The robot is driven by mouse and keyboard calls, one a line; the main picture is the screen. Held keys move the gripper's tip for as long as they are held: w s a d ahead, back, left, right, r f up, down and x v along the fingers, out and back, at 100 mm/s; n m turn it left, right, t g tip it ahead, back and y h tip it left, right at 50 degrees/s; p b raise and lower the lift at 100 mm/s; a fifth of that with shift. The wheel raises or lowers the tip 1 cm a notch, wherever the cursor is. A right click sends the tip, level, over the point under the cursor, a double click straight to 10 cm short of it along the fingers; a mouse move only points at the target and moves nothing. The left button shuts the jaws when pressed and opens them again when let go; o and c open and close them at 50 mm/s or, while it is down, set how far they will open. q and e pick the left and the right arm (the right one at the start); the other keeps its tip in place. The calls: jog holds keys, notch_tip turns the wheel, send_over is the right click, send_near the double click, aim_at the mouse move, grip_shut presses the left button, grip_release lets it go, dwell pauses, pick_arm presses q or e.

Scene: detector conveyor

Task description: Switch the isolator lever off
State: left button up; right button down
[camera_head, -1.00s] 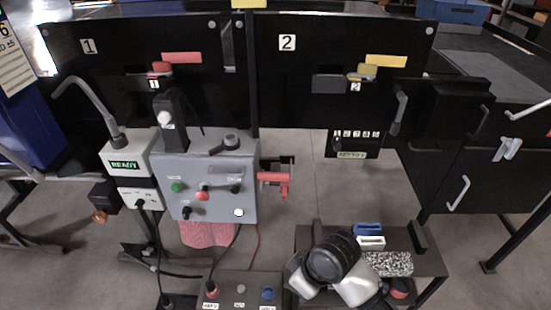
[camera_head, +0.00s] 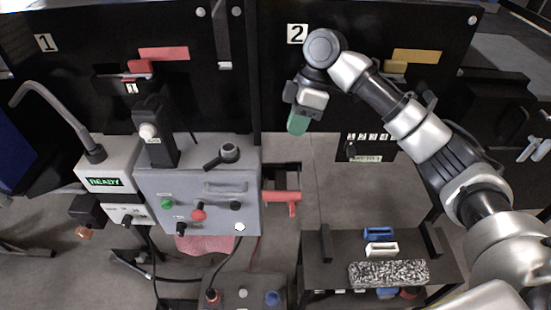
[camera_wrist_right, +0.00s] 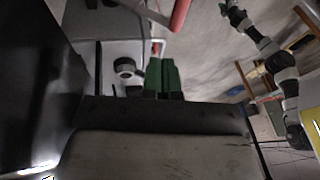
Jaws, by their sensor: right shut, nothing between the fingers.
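The red lever (camera_head: 282,197) sticks out from the right side of the grey control box (camera_head: 245,190), on a dark bracket. Its grip bends down at the right end. Part of a red bar, likely this lever, shows at the top of the right wrist view (camera_wrist_right: 180,14). My right gripper (camera_head: 298,122) has green fingertips pressed together with nothing between them. It hangs above and slightly right of the red lever, clear of it, in front of panel 2. The green fingers also show in the right wrist view (camera_wrist_right: 162,76). My left gripper is not in view.
A black rotary handle (camera_head: 228,153) sits on top of the box, left of my gripper. A box with a green READY display (camera_head: 104,182) stands at left. A small dark table (camera_head: 440,262) with blue and white blocks stands at lower right. Black panels close off the back.

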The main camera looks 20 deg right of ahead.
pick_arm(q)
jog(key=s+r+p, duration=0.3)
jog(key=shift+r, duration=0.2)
pick_arm(e)
jog(key=s+x, duration=0.2)
jog(key=x, duration=1.1)
jog(key=shift+s+d, duration=0.25)
jog(key=shift+s, duration=0.1)
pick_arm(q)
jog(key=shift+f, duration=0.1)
